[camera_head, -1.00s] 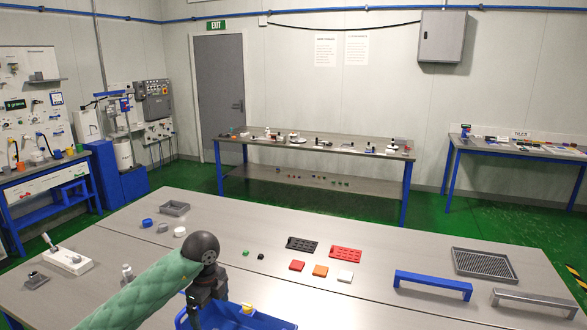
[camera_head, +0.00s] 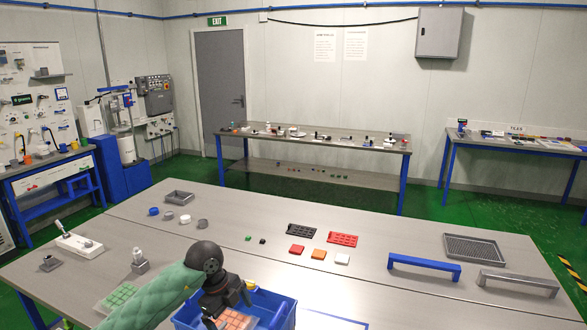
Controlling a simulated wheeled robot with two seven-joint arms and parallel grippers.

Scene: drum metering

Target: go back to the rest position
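My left arm in its green padded sleeve comes in at the bottom left. My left gripper (camera_head: 228,303) points down over the blue crate (camera_head: 283,312), near its left side. Whether its fingers are open or shut is unclear. A tray of orange cubes (camera_head: 236,320) shows in the crate below the gripper, partly hidden by it. A tray of green cubes (camera_head: 118,296) lies on the table left of the crate, partly behind my sleeve. My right gripper is out of view.
The table (camera_head: 365,288) holds a black tray (camera_head: 301,232), a red tray (camera_head: 342,240), coloured tiles, a blue handle (camera_head: 424,265), a grey handle (camera_head: 517,283) and a mesh tray (camera_head: 474,249). Small caps and a lever device (camera_head: 79,243) stand at the left. The table's middle is mostly clear.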

